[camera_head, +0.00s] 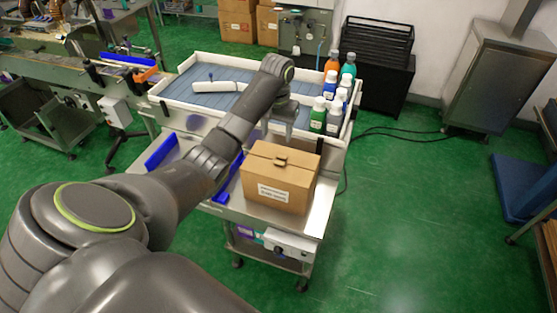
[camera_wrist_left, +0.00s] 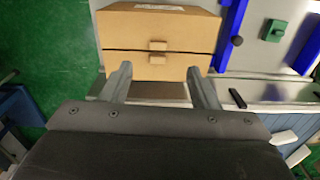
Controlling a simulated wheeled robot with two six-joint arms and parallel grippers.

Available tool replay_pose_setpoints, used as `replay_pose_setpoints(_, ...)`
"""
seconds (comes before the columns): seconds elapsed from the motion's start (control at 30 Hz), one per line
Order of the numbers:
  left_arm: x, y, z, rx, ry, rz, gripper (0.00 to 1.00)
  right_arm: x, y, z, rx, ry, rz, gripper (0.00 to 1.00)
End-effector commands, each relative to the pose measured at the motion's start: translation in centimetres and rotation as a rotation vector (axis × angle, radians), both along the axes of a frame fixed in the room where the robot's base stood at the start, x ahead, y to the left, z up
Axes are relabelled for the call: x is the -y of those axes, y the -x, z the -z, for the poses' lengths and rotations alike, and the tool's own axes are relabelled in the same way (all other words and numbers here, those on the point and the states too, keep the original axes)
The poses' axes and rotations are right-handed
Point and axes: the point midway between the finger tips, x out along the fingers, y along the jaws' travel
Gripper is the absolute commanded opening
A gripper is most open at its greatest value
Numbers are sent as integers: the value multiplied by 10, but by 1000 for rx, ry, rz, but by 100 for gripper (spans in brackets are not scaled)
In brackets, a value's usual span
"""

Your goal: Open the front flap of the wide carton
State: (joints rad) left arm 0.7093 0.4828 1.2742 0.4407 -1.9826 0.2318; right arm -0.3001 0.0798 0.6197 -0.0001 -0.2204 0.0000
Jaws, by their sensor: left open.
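The wide brown carton (camera_head: 268,183) sits on the cart top, with a white label on its front face. Its top flaps look closed and meet along a dark seam. A small tab stands on each side of the seam, and the tabs (camera_head: 281,160) are near the middle of the top. The carton also shows in the left wrist view (camera_wrist_left: 200,30). My left gripper (camera_head: 283,132) is open and empty, pointing down at the carton's far side. In the left wrist view, its fingertips (camera_wrist_left: 159,72) are on either side of the tabs' line, short of them. My right gripper is out of view.
A silver cart (camera_head: 308,222) bears the carton, with blue rails (camera_head: 160,151) to its left. Behind it is a tray with a blue-grey bed (camera_head: 188,98) holding a white roll (camera_head: 215,87). Several bottles (camera_head: 318,115) stand at its right end.

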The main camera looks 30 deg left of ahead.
Motion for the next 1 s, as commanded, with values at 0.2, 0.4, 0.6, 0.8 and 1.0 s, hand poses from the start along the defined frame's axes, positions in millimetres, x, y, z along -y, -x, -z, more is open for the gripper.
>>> replay_pose_setpoints(0.2, -5, -16, -29, -13, 23, -32, 55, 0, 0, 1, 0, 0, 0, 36)
replay_pose_setpoints(0.4, -5, -17, -17, -14, 24, -33, 55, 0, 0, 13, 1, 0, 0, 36)
replay_pose_setpoints(0.6, -5, -17, 6, -13, 24, -33, 55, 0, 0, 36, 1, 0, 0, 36)
replay_pose_setpoints(0.8, -4, -16, 44, -18, 26, -33, 55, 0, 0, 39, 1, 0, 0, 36)
replay_pose_setpoints(1.0, -4, -15, 88, -19, 25, -33, 55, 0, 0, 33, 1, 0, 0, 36)
